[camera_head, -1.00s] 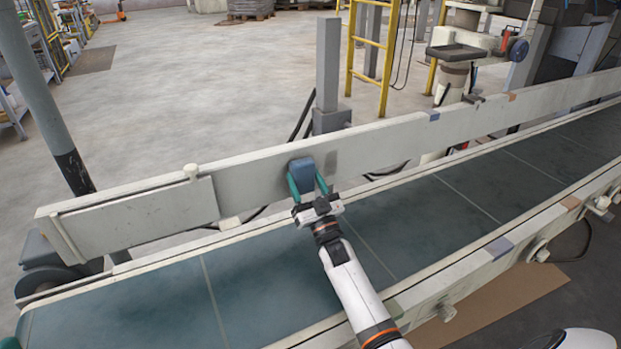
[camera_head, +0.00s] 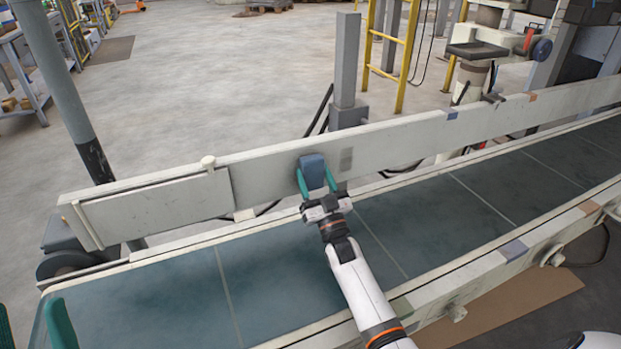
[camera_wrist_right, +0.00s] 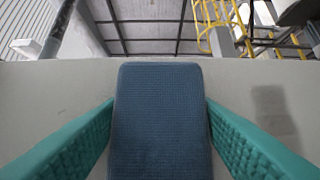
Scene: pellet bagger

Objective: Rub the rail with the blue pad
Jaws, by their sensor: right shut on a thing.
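The blue pad (camera_head: 313,172) is upright between the green fingers of my right gripper (camera_head: 317,186), which is shut on it. The pad lies against or very near the near face of the long pale rail (camera_head: 400,143); exact contact is hard to tell. In the right wrist view, the textured pad (camera_wrist_right: 160,120) fills the middle, with the rail's grey face (camera_wrist_right: 245,80) behind it and a green finger on each side. My left gripper (camera_head: 32,328) shows only its green fingers at the lower left, apart with nothing seen between them.
A dark smudge (camera_head: 346,160) marks the rail just right of the pad. The conveyor belt (camera_head: 290,275) runs below my right arm, with a pale near edge. A grey post (camera_head: 347,60) and yellow frame stand behind the rail. Open floor lies beyond.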

